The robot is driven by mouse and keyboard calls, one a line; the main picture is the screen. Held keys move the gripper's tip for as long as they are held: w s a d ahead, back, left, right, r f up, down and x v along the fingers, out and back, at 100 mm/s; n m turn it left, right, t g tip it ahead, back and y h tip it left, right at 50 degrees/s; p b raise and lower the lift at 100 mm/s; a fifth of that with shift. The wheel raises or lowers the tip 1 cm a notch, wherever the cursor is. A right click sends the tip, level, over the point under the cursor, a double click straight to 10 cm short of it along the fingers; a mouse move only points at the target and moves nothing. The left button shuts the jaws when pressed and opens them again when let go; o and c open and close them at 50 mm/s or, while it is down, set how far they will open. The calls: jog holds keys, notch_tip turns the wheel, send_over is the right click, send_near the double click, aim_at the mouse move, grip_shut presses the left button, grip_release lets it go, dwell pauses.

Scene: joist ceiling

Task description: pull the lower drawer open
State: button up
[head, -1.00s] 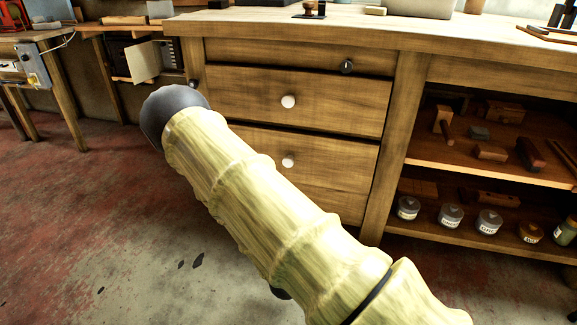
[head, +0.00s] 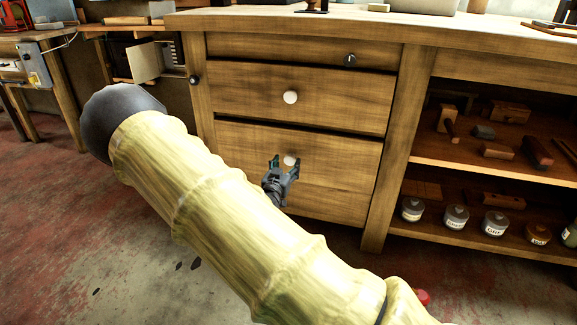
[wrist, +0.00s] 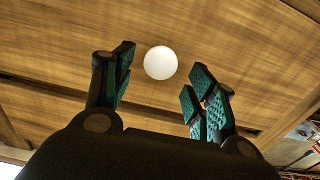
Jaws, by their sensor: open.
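The lower drawer (head: 335,185) is a wooden front with a round white knob (head: 290,160), in the middle of the head view. It looks shut. My gripper (head: 284,164) is open in front of this knob, its fingers toward the drawer. In the wrist view the white knob (wrist: 160,62) lies ahead of and between the spread fingers of my gripper (wrist: 160,85). The fingers do not touch it. My arm hides the lower left part of the cabinet.
Above are a middle drawer (head: 340,98) with a white knob and a thin top drawer (head: 280,48) with a dark knob. Open shelves (head: 470,165) with jars and wooden blocks stand at the right. The floor (head: 60,220) at the left is clear.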

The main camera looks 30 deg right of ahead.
aim_at(289, 160)
jog(key=shift+b+x, duration=0.7)
jog(key=shift+x, duration=1.5)
